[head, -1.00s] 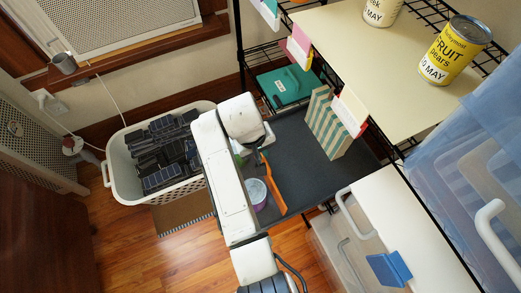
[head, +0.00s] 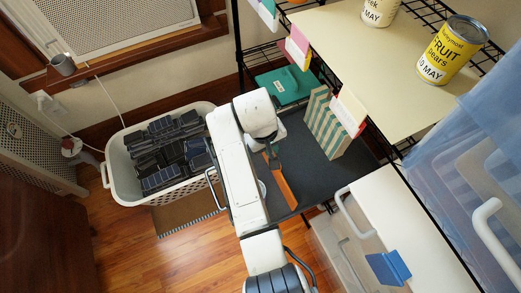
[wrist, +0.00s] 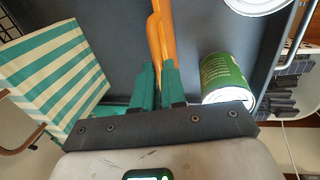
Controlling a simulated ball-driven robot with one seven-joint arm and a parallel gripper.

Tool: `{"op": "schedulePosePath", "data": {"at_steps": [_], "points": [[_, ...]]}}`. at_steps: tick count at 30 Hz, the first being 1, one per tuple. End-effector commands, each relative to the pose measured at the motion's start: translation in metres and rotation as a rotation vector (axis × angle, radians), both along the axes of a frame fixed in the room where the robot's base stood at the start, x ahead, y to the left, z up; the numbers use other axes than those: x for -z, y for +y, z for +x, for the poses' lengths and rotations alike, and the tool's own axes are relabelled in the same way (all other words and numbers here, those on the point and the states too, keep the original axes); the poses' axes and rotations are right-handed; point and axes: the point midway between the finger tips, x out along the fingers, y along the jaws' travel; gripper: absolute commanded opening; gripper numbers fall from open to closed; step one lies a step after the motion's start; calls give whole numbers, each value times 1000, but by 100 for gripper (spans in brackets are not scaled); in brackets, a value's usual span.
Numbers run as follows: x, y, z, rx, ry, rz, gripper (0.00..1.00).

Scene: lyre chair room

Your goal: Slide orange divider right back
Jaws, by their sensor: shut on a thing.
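The orange divider (head: 280,184) stands across the dark grey shelf (head: 318,165) in the head view. In the wrist view the divider (wrist: 158,28) runs up from between the two green fingers of my gripper (wrist: 158,85), which is shut on it. In the head view my white arm reaches over the shelf's left part and hides some of it. A green can (wrist: 224,80) stands just right of the fingers in the wrist view. Another can (wrist: 258,4) is partly cut off at the top. The green-and-white striped bag (head: 325,125) stands to the divider's right.
A teal case (head: 284,86) sits behind on the rack. A white basket of dark packs (head: 116,150) stands on the floor at left. The cream upper shelf (head: 390,60) carries cans. Dark shelf surface lies bare between divider and bag.

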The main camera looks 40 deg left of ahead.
Motion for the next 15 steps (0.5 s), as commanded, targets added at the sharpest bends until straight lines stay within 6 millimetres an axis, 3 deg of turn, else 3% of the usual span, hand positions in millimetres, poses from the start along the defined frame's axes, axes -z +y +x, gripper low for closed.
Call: {"op": "schedulePosePath", "data": {"at_steps": [3, 7, 10, 15], "points": [[0, -15, 36, 9, -4, 1, 0], [1, -26, 65, 5, -3, 2, 0], [0, -32, 80, 3, -4, 2, 0], [-1, -35, 87, 0, -3, 3, 0]]}}
